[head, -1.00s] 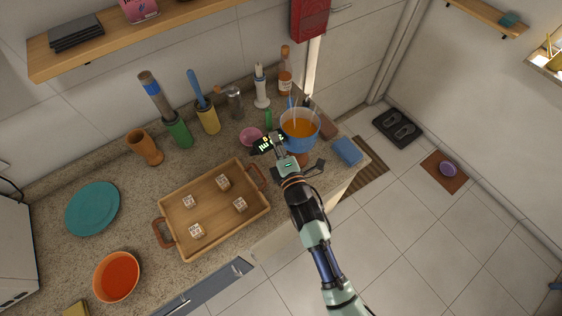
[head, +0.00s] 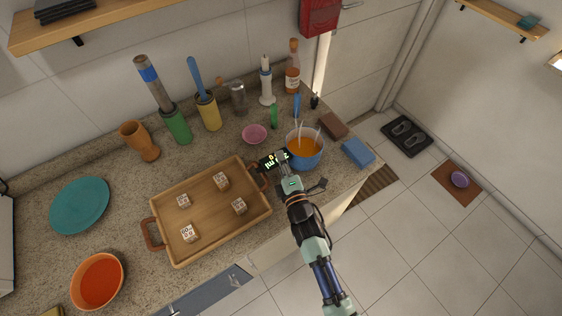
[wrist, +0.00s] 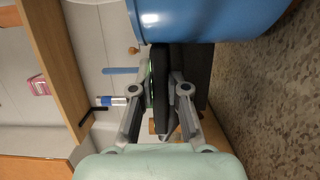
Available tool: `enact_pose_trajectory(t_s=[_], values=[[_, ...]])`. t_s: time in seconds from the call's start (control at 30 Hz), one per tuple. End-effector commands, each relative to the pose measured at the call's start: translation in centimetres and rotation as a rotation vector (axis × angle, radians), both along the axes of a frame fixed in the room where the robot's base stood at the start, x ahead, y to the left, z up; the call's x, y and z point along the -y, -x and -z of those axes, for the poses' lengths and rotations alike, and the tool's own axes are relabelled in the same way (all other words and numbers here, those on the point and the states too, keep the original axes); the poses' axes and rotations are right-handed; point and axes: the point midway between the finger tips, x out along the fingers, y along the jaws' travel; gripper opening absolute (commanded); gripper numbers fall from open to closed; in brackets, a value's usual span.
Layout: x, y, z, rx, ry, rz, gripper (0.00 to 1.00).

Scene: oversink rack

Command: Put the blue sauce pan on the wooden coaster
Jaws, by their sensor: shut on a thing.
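The blue sauce pan (head: 318,160), with orange liquid and thin light sticks in it, is upright near the counter's right front. Its near side shows large in the wrist view (wrist: 215,18). My gripper (head: 283,163) is at the pan's left front. In the wrist view its two fingers are shut on a flat black piece with a green glow, which appears to be the pan's handle. I cannot tell whether the pan touches the counter. I cannot make out the wooden coaster now; the pan and gripper may hide it.
A wooden tray (head: 180,248) with several small cubes lies left of my gripper. A pink bowl (head: 254,133) and a green upright item (head: 274,116) stand behind. A blue sponge (head: 357,152) and a brown block (head: 333,125) lie right of the pan, near the counter's edge.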

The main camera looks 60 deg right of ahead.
Motion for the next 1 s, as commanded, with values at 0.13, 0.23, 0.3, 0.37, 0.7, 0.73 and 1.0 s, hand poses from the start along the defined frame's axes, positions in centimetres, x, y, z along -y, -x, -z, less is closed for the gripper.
enact_pose_trajectory(t_s=[0.13, 0.23, 0.3, 0.37, 0.7, 0.73, 1.0], values=[[0.0, 0.0, 0.2, 0.002, 0.004, 0.0, 0.0], [0.0, 0.0, 0.3, -0.001, -0.001, 0.0, 0.26], [0.0, 0.0, 0.3, -0.001, -0.001, 0.0, 0.37], [0.0, 0.0, 0.3, -0.001, -0.001, 0.0, 0.39], [-0.4, 0.4, 0.0, -0.002, -0.002, 0.0, 0.39], [-0.7, 0.7, 0.1, -0.002, -0.002, 0.0, 0.39], [-5.5, 5.4, 0.3, -0.002, -0.004, 0.0, 0.39]])
